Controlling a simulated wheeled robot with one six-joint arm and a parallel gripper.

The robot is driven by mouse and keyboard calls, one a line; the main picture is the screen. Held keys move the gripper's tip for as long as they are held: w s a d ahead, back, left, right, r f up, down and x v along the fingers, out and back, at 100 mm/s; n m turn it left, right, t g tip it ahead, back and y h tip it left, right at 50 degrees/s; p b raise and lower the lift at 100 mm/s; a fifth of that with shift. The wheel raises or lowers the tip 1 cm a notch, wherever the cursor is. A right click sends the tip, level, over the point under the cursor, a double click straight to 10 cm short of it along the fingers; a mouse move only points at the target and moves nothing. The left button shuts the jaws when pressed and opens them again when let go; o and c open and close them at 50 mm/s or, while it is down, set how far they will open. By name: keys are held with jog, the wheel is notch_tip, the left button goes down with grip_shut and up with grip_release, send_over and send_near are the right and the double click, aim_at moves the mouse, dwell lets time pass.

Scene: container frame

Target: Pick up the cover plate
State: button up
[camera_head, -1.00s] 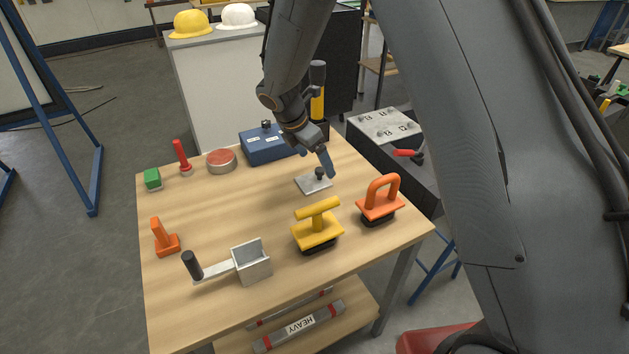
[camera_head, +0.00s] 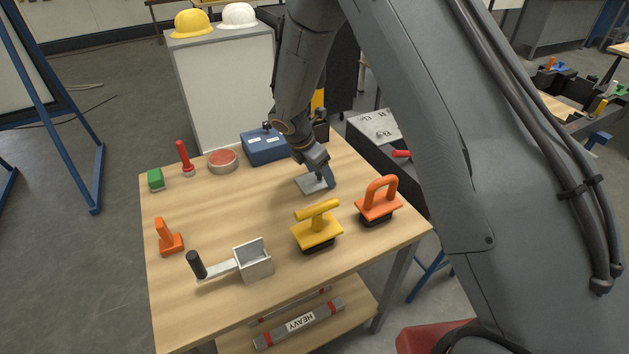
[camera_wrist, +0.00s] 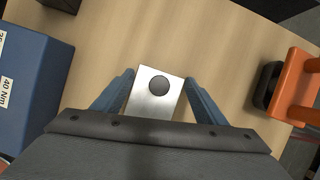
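The cover plate (camera_head: 309,184) is a small flat grey metal plate lying on the wooden table, below my gripper (camera_head: 326,184). In the wrist view the cover plate (camera_wrist: 145,104) shows a dark round knob on top. The two blue fingers of my gripper (camera_wrist: 158,88) stand apart, one on each side of the plate and knob. The gripper is open and holds nothing. In the head view the knob is hidden behind the gripper, and I cannot tell how high the fingertips are above the plate.
A yellow-handled tool (camera_head: 318,229) and an orange-handled tool (camera_head: 379,203) stand in front of the plate. A blue box (camera_head: 262,148) stands behind it to the left. A metal scoop (camera_head: 253,262) lies near the front edge. The table's middle left (camera_head: 230,210) is clear.

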jog(key=c, duration=0.4)
notch_tip(320, 180, up, 10)
jog(key=shift+b, duration=1.05)
jog(key=o, duration=0.5)
grip_shut()
